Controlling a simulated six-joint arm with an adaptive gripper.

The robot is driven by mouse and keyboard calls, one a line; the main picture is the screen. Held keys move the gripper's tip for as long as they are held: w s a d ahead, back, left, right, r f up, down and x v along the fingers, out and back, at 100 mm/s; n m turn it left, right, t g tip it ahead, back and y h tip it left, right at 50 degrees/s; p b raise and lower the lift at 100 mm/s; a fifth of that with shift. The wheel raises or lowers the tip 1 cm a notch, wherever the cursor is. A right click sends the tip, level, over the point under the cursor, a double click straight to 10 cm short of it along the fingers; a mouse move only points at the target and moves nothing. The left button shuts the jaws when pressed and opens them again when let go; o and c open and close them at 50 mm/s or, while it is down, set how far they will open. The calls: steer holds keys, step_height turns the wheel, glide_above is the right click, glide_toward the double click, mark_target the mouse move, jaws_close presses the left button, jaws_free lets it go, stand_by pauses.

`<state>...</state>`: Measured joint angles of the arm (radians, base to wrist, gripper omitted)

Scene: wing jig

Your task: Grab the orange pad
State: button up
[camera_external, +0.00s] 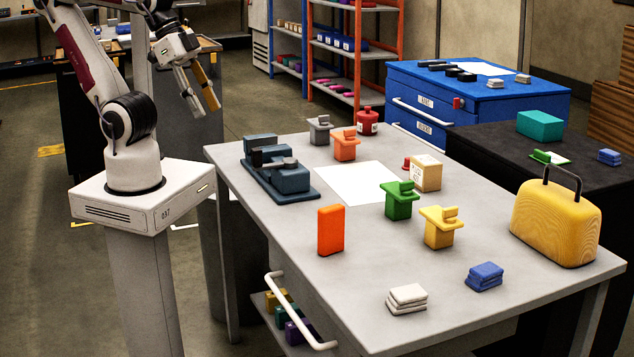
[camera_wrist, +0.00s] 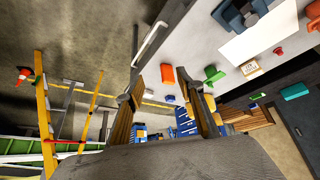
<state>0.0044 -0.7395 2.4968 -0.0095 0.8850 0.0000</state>
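The orange pad (camera_external: 331,230) is a plain upright block standing on the grey table, near its left front edge. In the wrist view an orange patch that looks like the pad (camera_wrist: 170,99) shows small and far off, between the two fingers. My gripper (camera_external: 207,110) is raised at the upper left, beyond the table's left edge and well away from the pad. In the wrist view my gripper (camera_wrist: 160,80) has its fingers spread apart with nothing held between them.
The grey table (camera_external: 290,305) also bears a blue vise (camera_external: 283,180), a white sheet (camera_external: 358,184), an orange clamp-like piece (camera_external: 345,146), a green one (camera_external: 399,203) and a yellow one (camera_external: 440,230). White folded cloths (camera_external: 407,299) lie at the front. Bare tabletop surrounds the pad.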

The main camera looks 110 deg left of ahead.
steer(key=w+d+r+n+t+h, duration=0.1)
steer(key=w+d+t, duration=0.1)
steer(key=w+d, duration=0.6)
steer(key=w+d+r+n+t+h, duration=0.1)
steer(key=w+d+t+h, duration=0.15)
steer(key=w, duration=1.05)
steer(key=w+d+f+n+t+y, duration=0.1)
steer(key=w+d+f+n, duration=0.15)
steer(key=w, duration=0.25)
steer(key=w+d+f+n+y, duration=0.1)
steer(key=w+f+y, duration=0.15)
steer(key=w, duration=0.35)
steer(key=n+y, duration=0.6)
steer(key=y, duration=0.8)
glide_toward(319, 221)
steer(key=shift+g, duration=0.45)
steer(key=w+a, duration=0.1)
steer(key=w, duration=0.1)
steer(key=w+a, duration=0.2)
steer(key=shift+w+a+r, duration=0.1)
steer(key=shift+w, duration=0.2)
steer(key=shift+s+a+f+y, duration=0.2)
steer(key=shift+s+a+y, duration=0.1)
steer(key=shift+s+y, duration=0.3)
steer(key=shift+x, duration=1.35)
